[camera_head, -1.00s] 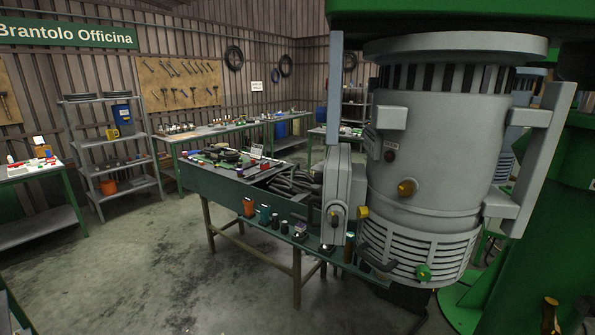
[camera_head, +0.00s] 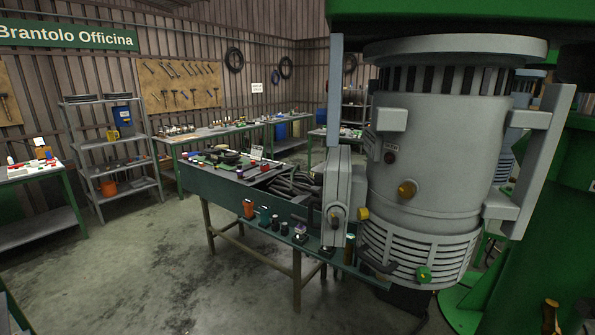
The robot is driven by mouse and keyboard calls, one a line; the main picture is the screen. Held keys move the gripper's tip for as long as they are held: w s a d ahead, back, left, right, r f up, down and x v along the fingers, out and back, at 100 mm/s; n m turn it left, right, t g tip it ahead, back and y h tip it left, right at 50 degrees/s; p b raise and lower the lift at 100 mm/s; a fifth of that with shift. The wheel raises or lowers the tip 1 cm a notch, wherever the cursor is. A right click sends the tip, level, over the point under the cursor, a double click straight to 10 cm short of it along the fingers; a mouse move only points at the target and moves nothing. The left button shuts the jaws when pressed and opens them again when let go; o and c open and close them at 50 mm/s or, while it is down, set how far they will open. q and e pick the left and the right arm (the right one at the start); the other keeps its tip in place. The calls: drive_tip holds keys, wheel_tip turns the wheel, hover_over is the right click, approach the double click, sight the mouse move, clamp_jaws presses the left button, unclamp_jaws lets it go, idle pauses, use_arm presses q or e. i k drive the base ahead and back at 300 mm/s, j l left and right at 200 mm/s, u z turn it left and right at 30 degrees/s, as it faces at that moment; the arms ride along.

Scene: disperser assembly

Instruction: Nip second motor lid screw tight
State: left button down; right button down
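The large grey motor (camera_head: 440,160) hangs upright under a green frame at the right. A grey lid-like box (camera_head: 344,190) sits on its left side. A small round dark fitting (camera_head: 336,216) shows on the box's lower front; I cannot tell whether it is a lid screw. A yellow piece (camera_head: 363,213) is beside the box, and a brass knob (camera_head: 407,188) and a green knob (camera_head: 424,274) are on the motor's front. No separate lid screw can be made out at this size. Neither of my grippers is in view.
A green workbench (camera_head: 225,190) with cables, parts and a row of tools along its front ledge stands left of the motor. Grey shelves (camera_head: 110,150) and more benches line the walls. Green structure (camera_head: 560,210) fills the right side. The floor (camera_head: 140,265) at lower left is clear.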

sight(318, 181)
drive_tip(key=i+j+z, duration=0.7)
drive_tip(key=j, duration=0.15)
drive_tip(key=k, duration=0.1)
